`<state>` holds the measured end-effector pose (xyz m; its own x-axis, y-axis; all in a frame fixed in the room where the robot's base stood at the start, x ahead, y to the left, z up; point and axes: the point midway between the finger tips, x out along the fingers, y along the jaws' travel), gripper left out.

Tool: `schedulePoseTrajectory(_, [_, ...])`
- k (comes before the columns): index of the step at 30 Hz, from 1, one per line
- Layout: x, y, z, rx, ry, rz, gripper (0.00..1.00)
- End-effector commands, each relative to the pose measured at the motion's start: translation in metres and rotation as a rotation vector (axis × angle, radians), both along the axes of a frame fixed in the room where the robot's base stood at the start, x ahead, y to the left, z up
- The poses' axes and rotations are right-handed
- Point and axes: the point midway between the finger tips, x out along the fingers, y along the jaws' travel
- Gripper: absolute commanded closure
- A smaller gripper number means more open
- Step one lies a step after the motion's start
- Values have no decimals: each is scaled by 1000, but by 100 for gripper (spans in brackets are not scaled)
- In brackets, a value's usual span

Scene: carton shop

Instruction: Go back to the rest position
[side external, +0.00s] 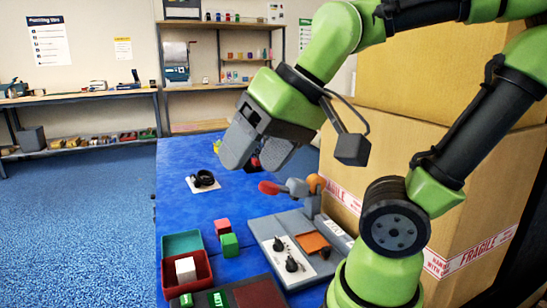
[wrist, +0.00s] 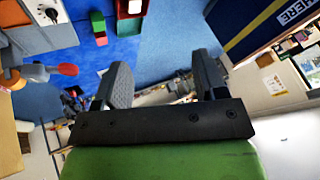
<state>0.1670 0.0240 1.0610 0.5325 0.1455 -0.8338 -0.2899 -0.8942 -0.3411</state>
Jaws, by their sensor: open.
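My gripper (side external: 255,146) hangs in the air above the blue table (side external: 200,217), with its grey fingers angled down to the left. In the wrist view my gripper (wrist: 165,85) shows two grey fingers spread apart with nothing between them. It is open and empty. My green arm reaches in from the right, in front of the cardboard boxes. No thing touches the fingers.
A red bin (side external: 187,289) holds a white cube (side external: 185,268), with a teal bin (side external: 181,244) behind it. Pink (side external: 222,226) and green (side external: 229,245) cubes lie beside them. A grey panel (side external: 268,226) with black knobs stands near my base. Large cartons (side external: 410,145) block the right.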

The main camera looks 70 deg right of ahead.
Motion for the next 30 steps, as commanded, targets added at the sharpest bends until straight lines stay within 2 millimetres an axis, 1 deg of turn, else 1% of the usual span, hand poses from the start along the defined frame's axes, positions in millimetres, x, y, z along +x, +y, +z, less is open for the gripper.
schedulePoseTrajectory(1, [-9, 1, 0, 0, -29, 13, 35])
schedulePoseTrajectory(3, [-17, 3, -2, -2, -52, 27, 35])
schedulePoseTrajectory(6, [-23, 3, -4, -3, -69, 37, 35])
schedulePoseTrajectory(30, [-24, 4, -4, -4, -70, 38, 35])
